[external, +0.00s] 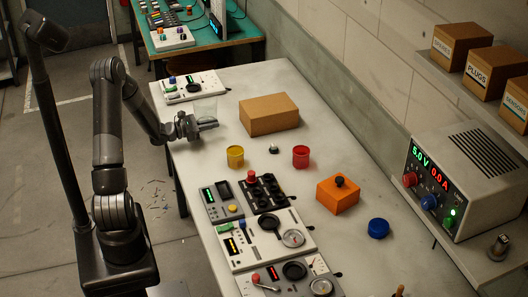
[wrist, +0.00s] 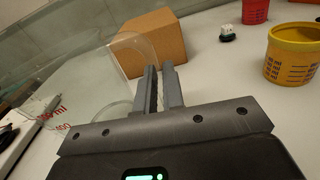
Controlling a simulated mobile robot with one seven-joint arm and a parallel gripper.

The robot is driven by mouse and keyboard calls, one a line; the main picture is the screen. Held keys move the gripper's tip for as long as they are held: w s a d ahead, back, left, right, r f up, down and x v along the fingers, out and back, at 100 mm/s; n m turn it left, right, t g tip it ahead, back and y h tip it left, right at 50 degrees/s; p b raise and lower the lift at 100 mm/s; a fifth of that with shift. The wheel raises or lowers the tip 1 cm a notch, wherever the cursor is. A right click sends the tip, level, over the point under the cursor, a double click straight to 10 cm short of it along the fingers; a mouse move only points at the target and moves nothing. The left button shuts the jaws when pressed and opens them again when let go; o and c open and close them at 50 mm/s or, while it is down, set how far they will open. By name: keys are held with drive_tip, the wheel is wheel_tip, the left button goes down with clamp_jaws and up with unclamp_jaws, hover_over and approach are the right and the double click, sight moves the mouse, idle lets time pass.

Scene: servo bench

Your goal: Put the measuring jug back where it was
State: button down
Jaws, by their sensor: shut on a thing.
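The measuring jug (external: 205,106) is clear and stands out faintly at the far left end of the bench, behind my gripper. In the wrist view the jug (wrist: 122,52) fills the left side, see-through, with red ml markings. My gripper (external: 210,124) is shut on the jug; in the wrist view its two fingers (wrist: 164,88) are close together at the jug's right side. Exactly which part is pinched is hard to see. I cannot tell whether the jug's base touches the bench.
A cardboard box (external: 268,115) stands just right of my gripper. A control panel (external: 190,86) lies behind the jug. Bare bench (external: 195,158) shows left of the yellow cup.

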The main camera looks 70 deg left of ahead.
drive_tip(key=shift+f, duration=0.65)
drive_tip(key=shift+f, duration=0.2)
drive_tip(key=c, duration=1.5)
unclamp_jaws()
drive_tip(key=shift+c, duration=0.2)
drive_tip(key=shift+r, duration=0.2)
drive_tip(key=s, duration=1.2)
drive_tip(key=shift+a, duration=0.15)
